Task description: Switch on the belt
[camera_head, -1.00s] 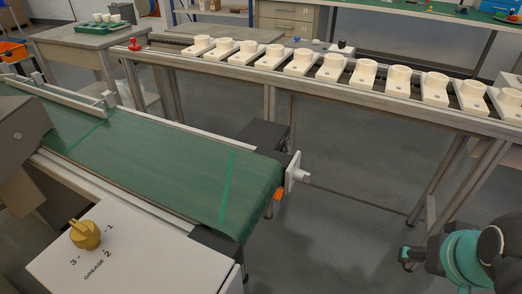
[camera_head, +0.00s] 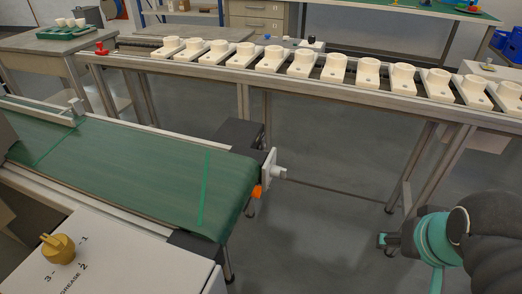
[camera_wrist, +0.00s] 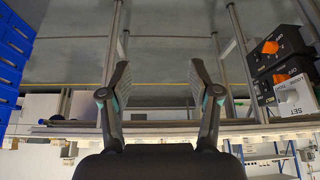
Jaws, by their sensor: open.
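The green belt (camera_head: 130,172) lies across the left of the head view, with bright green cross lines on it. An orange part (camera_head: 257,191) shows at its right end, below a white bracket (camera_head: 268,172). A white box (camera_head: 120,262) in front of the belt carries a gold knob (camera_head: 58,249) and the marks "GREASE", 1, 2, 3. My gripper (camera_wrist: 160,75) is open and empty in the wrist view, fingers apart over the floor. Which control serves the belt is unclear.
A long rail (camera_head: 215,71) with several white cup holders runs behind the belt, on metal legs. A grey table (camera_head: 45,44) with a green tray stands at the back left. Open floor (camera_head: 310,180) lies between belt and rail. Blue bins (camera_wrist: 12,50) show in the wrist view.

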